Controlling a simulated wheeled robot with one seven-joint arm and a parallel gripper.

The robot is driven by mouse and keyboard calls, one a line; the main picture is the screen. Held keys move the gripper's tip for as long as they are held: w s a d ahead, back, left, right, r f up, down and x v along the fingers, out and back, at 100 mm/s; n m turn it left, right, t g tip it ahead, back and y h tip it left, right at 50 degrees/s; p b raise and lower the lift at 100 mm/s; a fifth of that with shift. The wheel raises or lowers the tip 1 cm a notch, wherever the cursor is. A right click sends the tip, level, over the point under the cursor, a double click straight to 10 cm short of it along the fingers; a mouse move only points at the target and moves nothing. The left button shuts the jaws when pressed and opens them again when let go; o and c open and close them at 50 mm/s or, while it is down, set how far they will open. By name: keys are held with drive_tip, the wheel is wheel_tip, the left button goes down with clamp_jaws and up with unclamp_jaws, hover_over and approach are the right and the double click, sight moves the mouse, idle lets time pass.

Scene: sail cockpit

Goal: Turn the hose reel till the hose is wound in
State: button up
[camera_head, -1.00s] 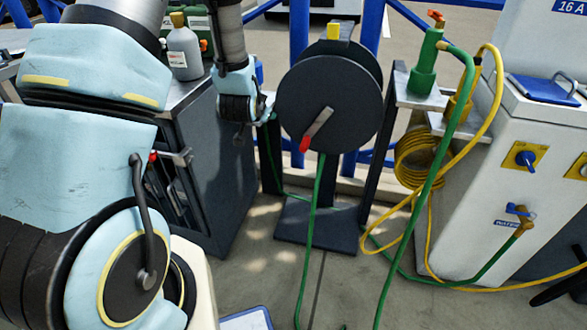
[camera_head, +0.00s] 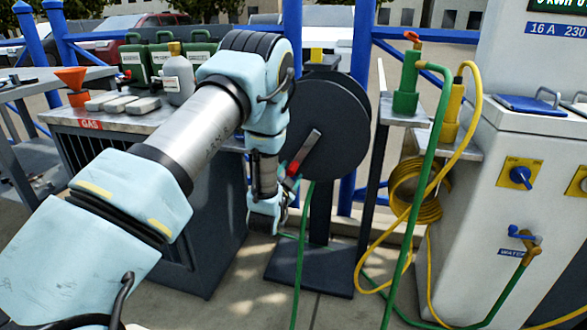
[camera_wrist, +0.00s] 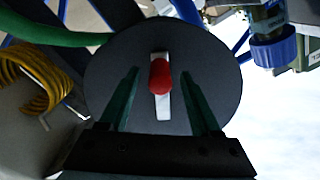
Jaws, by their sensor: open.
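The hose reel (camera_head: 340,125) is a dark round disc on a stand. Its grey crank arm (camera_head: 306,147) points down and left to a red handle (camera_head: 293,169). The green hose (camera_head: 302,250) hangs from the reel to the floor. My gripper (camera_head: 289,184) is at the reel's lower left, close below the handle; its fingers are small and partly hidden there. In the wrist view, my gripper (camera_wrist: 162,80) is open, its two dark green fingers on either side of the red handle (camera_wrist: 160,76). I cannot tell whether either finger touches it.
A grey cabinet (camera_head: 205,235) with bottles and cans on top stands left of the reel. On the right are a small shelf (camera_head: 400,112), a yellow coiled cable (camera_head: 412,190) and a white service pedestal (camera_head: 500,195). Blue railings stand behind.

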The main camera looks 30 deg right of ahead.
sight(295, 166)
drive_tip(key=shift+x, duration=2.25)
clamp_jaws()
